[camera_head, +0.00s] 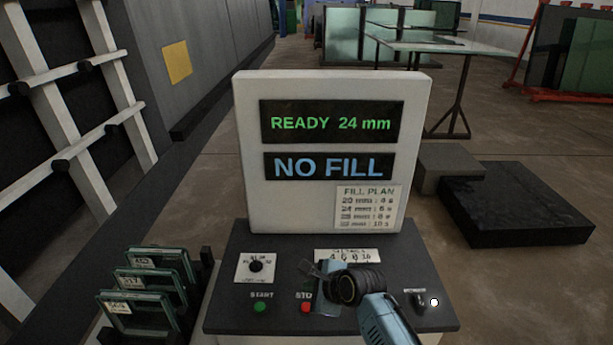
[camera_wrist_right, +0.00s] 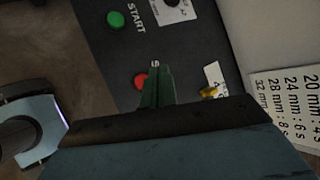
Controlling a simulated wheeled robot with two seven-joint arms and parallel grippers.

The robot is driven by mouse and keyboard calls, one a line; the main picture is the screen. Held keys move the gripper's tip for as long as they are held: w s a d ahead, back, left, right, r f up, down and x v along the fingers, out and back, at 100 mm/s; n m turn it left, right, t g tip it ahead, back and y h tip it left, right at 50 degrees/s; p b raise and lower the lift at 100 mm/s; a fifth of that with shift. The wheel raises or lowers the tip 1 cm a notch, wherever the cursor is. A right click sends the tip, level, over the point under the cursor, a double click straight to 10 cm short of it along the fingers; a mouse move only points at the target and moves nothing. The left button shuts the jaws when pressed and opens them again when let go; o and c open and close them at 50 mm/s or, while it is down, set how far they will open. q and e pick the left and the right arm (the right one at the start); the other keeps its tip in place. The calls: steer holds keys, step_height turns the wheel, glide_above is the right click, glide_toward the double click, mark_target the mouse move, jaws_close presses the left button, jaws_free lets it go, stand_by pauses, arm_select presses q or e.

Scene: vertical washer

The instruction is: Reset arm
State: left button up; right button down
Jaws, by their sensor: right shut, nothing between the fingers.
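My right gripper (camera_head: 318,272) is over the dark control panel (camera_head: 231,293), close to the red stop button (camera_head: 306,307). Its fingers are shut with nothing between them. In the right wrist view the closed fingertips (camera_wrist_right: 155,66) are beside the red button (camera_wrist_right: 141,82), which they partly cover; I cannot tell if they touch the panel. The green start button (camera_head: 260,307) is to the left. The upright display (camera_head: 244,150) reads "READY 24 mm" and "NO FILL". My left gripper is not in view.
A rack of framed glass pieces (camera_head: 142,283) stands left of the panel. A black knob (camera_head: 256,266) and a small switch (camera_head: 417,299) are on the panel. A dark block (camera_head: 515,205) lies on the floor at right. A large grey machine (camera_head: 205,50) borders the left.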

steer(key=s+d+f+n+g+h, duration=0.1)
steer(key=s+d+f+n+h, duration=0.1)
steer(key=s+d+n, duration=0.55)
steer(key=s+d+f+n+g+h, duration=0.1)
steer(key=s+d+n, duration=0.35)
steer(key=s, duration=0.65)
steer(key=s+d+r+n+g+h, duration=0.1)
steer(key=s+d+r+n, duration=0.1)
steer(key=s+d+n, duration=0.35)
steer(key=s+d+r+n+h, duration=0.2)
steer(key=s+d+r+n, duration=0.1)
steer(key=s, duration=0.6)
step_height(320, 180, down, 35)
steer(key=s+g+b, duration=0.2)
steer(key=b, duration=0.8)
steer(key=s+d+f+b, duration=0.1)
steer(key=s+f+b, duration=0.3)
steer(key=s+f, duration=0.4)
steer(key=s+d+f+b, duration=0.2)
steer(key=s+f+b, duration=0.2)
steer(key=s+f, duration=0.4)
step_height(320, 180, down, 7)
steer(key=shift+s+d+r+g, duration=0.1)
steer(key=shift+s+d+g, duration=0.1)
steer(key=shift+s+g, duration=0.2)
steer(key=c, duration=2.1)
jaws_free()
steer(key=shift+n, duration=0.25)
steer(key=shift+c, duration=0.2)
